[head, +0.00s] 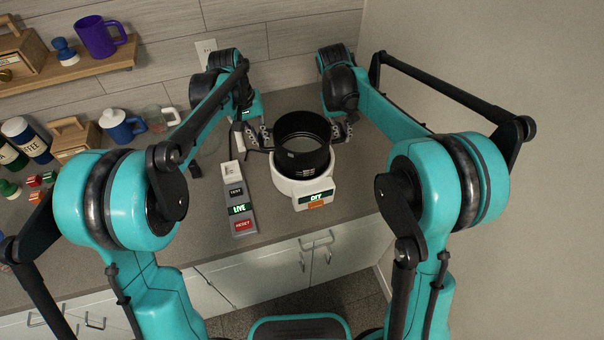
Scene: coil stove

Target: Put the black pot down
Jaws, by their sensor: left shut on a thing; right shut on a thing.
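The black pot (303,160) is upright at the right part of the grey counter, over the round white coil stove (305,193). The stove has a green-lit display on its front. The pot hides the stove's top, so I cannot tell whether it touches it. My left gripper (262,139) is shut on the pot's left side, at its handle. My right gripper (340,131) is shut on the pot's right side; the handle there is mostly hidden by the fingers.
A grey control box (238,205) with lit labels lies left of the stove. Mugs, jars and a wooden box (75,134) stand at the counter's left. A wooden shelf (75,70) holds a purple mug (100,38). A wall closes off the right.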

